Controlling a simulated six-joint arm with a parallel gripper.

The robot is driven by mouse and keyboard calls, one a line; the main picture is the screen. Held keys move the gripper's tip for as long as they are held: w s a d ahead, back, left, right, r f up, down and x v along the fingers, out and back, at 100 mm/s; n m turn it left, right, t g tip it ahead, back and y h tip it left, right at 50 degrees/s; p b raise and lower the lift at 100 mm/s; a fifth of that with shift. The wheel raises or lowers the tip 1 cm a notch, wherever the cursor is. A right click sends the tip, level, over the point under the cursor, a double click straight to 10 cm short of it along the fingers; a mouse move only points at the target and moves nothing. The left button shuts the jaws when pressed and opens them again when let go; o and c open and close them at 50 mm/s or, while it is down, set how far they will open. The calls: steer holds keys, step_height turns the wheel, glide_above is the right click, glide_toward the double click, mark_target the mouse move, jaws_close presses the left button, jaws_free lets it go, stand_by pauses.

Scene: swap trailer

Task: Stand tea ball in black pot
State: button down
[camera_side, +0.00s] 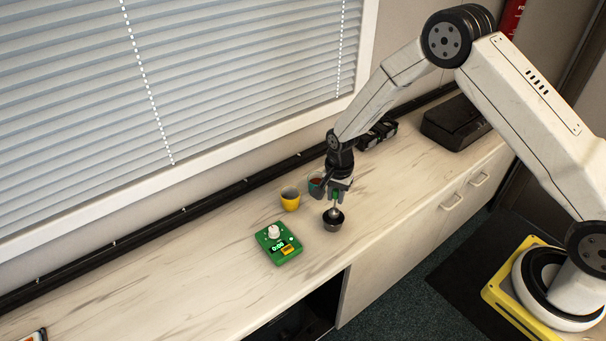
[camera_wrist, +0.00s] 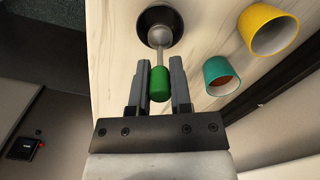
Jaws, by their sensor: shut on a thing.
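The tea ball has a green handle (camera_wrist: 160,84), a thin metal stem and a grey ball (camera_wrist: 160,36) at its end. My gripper (camera_wrist: 157,72) is shut on the green handle; in the side view my gripper (camera_side: 338,190) is above the counter with the tea ball pointing down. The black pot (camera_side: 333,225) is a small dark round bowl on the counter, directly below my gripper. In the wrist view the ball overlaps the opening of the black pot (camera_wrist: 146,17). I cannot tell whether the ball touches the pot's bottom.
A yellow cup (camera_side: 290,204) and a teal cup with reddish-brown contents (camera_wrist: 222,84) stand close by. A green timer (camera_side: 277,244) with a white knob lies left of the pot. Black items (camera_side: 378,134) stand farther back.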

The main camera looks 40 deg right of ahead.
steer(key=shift+f, duration=1.1)
steer(key=shift+c, duration=2.3)
jaws_free()
steer(key=shift+d+r, duration=0.1)
steer(key=shift+r, duration=3.75)
steer(key=shift+r, duration=0.1)
